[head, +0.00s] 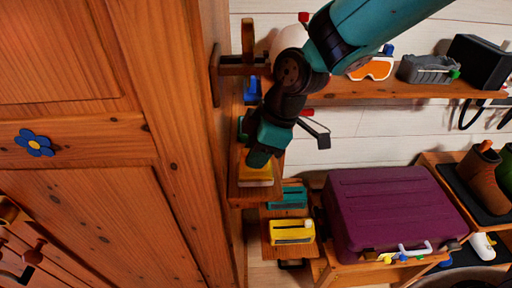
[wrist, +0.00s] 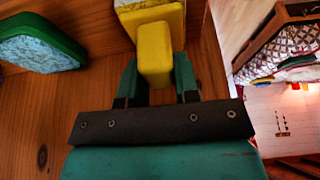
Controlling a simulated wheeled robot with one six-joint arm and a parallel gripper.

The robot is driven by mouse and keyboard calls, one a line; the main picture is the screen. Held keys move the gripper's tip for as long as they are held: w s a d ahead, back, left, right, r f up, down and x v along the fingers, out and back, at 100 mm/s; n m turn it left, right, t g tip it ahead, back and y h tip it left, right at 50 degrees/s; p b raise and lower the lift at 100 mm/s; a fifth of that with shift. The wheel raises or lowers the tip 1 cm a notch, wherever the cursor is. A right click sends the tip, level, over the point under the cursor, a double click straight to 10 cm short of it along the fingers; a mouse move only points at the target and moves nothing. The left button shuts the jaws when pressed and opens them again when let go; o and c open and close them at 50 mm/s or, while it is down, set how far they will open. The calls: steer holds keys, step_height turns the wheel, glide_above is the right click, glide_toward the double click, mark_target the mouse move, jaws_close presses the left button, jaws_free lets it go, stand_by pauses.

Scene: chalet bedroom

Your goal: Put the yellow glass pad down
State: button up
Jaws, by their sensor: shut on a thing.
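The yellow glass pad (head: 256,174) has a yellow body and a pale block along one side. In the head view it is at the near end of a narrow wooden shelf (head: 247,194). My gripper (head: 259,158) is above it and shut on it. In the wrist view the yellow handle of the pad (wrist: 154,48) is between the two teal fingers of my gripper (wrist: 155,78), and its wider part continues past the top edge. I cannot tell whether the pad touches the shelf.
A green pad with a pale blue textured face (wrist: 38,48) is to the left. Below the shelf are a teal block (head: 289,197) and another yellow block (head: 291,232). A purple case (head: 390,210) stands at right; a wooden wardrobe (head: 100,130) is close at left.

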steer(key=o, duration=1)
steer(key=shift+f, duration=0.25)
steer(key=b+v, duration=0.5)
steer(key=v, duration=1.3)
steer(key=s+d+f+m, duration=0.2)
steer(key=s+f+m, duration=0.3)
steer(key=s, duration=0.3)
steer(key=s+d+f+m, duration=0.3)
steer(key=s+f+m, duration=0.2)
steer(key=s, duration=0.3)
steer(key=shift+m, duration=0.3)
steer(key=shift+f, duration=0.15)
steer(key=shift+a+f+b, duration=0.1)
steer(key=shift+f+b, duration=0.45)
steer(key=shift+f, duration=0.15)
